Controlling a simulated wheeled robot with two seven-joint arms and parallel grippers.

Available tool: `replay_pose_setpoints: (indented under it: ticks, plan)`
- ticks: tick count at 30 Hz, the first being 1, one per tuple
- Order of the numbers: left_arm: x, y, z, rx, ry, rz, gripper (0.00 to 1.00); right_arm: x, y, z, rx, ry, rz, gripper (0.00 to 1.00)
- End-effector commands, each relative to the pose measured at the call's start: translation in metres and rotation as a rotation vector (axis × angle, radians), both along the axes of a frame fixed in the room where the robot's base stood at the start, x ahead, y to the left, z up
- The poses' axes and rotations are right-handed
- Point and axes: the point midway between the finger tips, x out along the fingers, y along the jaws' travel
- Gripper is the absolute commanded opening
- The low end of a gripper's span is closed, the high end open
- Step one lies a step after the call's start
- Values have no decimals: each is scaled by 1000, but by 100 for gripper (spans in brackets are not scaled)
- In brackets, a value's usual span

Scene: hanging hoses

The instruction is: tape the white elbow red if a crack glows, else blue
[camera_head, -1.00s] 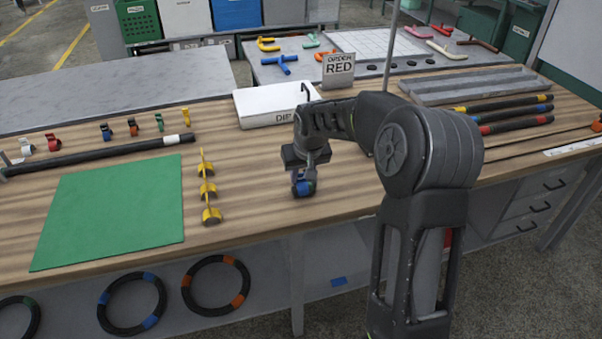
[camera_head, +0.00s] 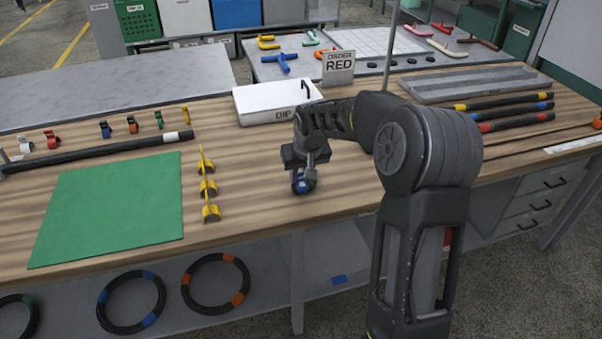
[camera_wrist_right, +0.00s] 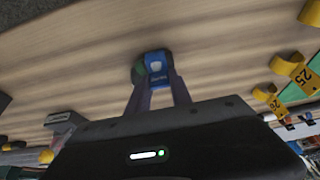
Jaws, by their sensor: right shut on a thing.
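My right gripper (camera_head: 304,174) points down over the front middle of the wooden bench. It is shut on a small blue roll-like thing (camera_head: 299,186), held at or just above the bench top; I cannot tell if it touches. In the right wrist view the blue thing (camera_wrist_right: 157,68) sits between the fingertips, with a dark green round part beside it. A pale elbow (camera_head: 446,50) lies on the grey back table, with other coloured fittings around it. It is too small to show any crack or glow. My left gripper is not in view.
A sign reading "ORDER RED" (camera_head: 339,68) stands behind the white "DIP" tray (camera_head: 262,103). A green mat (camera_head: 110,210), a yellow holder (camera_head: 208,187) and a dark hose (camera_head: 95,153) are left. Dark hoses (camera_head: 505,112) lie right. The bench between holder and gripper is clear.

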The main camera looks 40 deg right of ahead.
Motion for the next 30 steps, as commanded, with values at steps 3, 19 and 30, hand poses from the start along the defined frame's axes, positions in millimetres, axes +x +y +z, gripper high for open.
replay_pose_setpoints:
  ticks: [3,19,30]
  plan:
    - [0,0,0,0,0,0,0,-1,1,-4,2,7,0,29]
    - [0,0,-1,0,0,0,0,-3,-1,-5,0,11,-2,51]
    - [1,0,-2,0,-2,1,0,-7,0,5,0,9,-2,51]
